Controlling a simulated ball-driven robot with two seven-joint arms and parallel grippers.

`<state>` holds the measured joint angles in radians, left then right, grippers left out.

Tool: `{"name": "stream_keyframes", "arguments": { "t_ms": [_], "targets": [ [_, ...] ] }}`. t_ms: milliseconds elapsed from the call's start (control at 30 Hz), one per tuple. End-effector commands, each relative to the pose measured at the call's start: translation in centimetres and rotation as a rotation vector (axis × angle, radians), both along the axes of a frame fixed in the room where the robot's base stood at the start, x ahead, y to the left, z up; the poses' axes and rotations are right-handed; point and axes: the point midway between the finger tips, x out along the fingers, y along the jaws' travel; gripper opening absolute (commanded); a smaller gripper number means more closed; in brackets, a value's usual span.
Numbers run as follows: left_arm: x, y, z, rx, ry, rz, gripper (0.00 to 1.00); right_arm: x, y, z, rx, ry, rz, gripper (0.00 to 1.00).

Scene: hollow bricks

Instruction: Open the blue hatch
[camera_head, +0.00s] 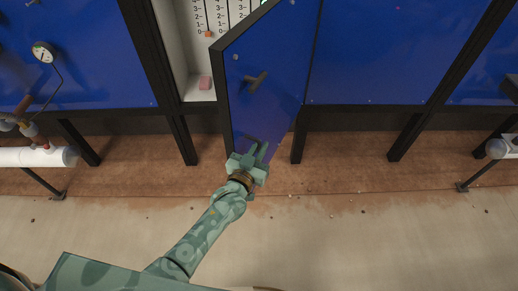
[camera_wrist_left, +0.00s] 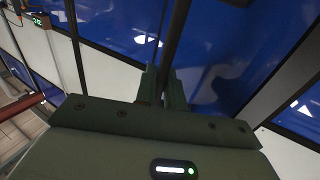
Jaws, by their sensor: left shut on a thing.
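The blue hatch (camera_head: 285,60) stands swung out from the wall panel, with its left edge away from the frame and its right side still at the panel. A brown T-shaped handle (camera_head: 256,80) is on its face. My left gripper (camera_head: 257,152) is at the hatch's lower part, below the handle and apart from it. In the left wrist view, my left gripper's fingers (camera_wrist_left: 162,88) are shut on the hatch's dark edge (camera_wrist_left: 176,35). The exact contact is partly hidden. My right gripper is in neither view.
Behind the hatch is a white cabinet interior (camera_head: 185,45) with numbered scales and a pinkish block (camera_head: 205,82). Dark frame legs (camera_head: 182,138) stand on both sides. A gauge (camera_head: 43,52) and white pipe (camera_head: 38,157) are at left. Floor in front is mostly clear.

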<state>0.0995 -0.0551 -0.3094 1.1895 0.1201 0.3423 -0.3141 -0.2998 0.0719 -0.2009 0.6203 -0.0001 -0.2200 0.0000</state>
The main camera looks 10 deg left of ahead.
Motion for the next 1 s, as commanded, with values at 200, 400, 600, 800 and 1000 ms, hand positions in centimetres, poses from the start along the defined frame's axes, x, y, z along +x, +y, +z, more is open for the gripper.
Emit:
{"name": "stream_keyframes", "arguments": {
  "t_ms": [200, 400, 600, 800, 1000],
  "targets": [
    [0.2, 0.0, 0.4, -0.004, -0.007, 0.001, 0.27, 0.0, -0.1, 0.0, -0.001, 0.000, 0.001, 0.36],
    [0.1, 0.0, 0.2, -0.003, -0.004, 0.001, 0.28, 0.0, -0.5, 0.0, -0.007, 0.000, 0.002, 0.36],
    [-0.8, 0.2, 0.1, -0.002, 0.000, 0.001, 0.28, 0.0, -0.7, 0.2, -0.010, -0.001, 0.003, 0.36],
    [-4.9, 1.3, 0.2, -0.002, 0.000, 0.001, 0.28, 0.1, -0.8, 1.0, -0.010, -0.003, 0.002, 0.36],
    [-10.2, 2.6, 0.1, -0.003, 0.001, 0.000, 0.28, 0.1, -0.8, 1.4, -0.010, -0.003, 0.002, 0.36]
  ]
}}
